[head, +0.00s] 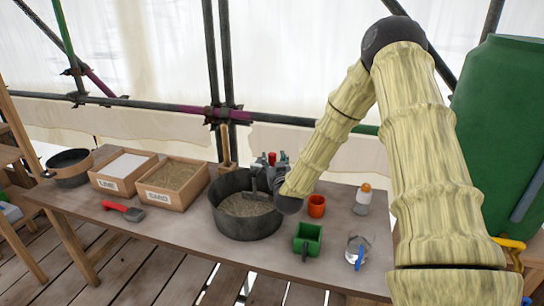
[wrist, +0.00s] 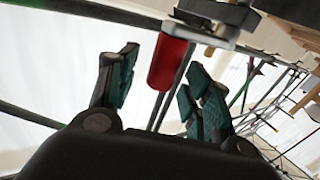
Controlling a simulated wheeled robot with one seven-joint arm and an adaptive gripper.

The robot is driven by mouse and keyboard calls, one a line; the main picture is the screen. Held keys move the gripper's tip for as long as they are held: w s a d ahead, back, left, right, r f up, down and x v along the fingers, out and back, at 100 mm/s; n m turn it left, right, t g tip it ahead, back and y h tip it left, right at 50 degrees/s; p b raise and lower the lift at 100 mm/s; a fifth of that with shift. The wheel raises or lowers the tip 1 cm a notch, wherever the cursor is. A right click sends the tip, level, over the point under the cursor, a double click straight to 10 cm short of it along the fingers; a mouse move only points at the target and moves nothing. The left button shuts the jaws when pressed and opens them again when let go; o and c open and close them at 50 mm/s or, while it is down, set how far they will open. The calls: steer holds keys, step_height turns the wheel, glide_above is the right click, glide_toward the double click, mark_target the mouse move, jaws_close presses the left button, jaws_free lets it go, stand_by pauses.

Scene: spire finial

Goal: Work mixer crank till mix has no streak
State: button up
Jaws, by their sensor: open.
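The mixer is a dark round pan (head: 228,222) on the table, with a grey, grainy mix (head: 246,205) in it. Its crank shows a red upright grip (head: 271,158) above the pan's back rim; my gripper and arm hide part of the mechanism. In the wrist view the red crank grip (wrist: 167,63) hangs from a grey metal arm (wrist: 215,30). My gripper (wrist: 160,65) is open, with its teal-padded fingers on either side of the grip and gaps visible. In the head view my gripper (head: 281,162) is behind the pan. I cannot make out streaks at this size.
Lime (head: 124,168) and sand (head: 175,178) boxes stand left of the pan, beside a red-handled tool (head: 123,211). An orange cup (head: 317,206), green mug (head: 307,240), clear jug (head: 356,251) and orange-topped bottle (head: 363,198) stand to the right. Scaffold poles rise behind.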

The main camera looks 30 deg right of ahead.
steer(key=shift+x, duration=1.2)
steer(key=shift+f, duration=0.1)
steer(key=shift+a, duration=0.1)
jaws_close()
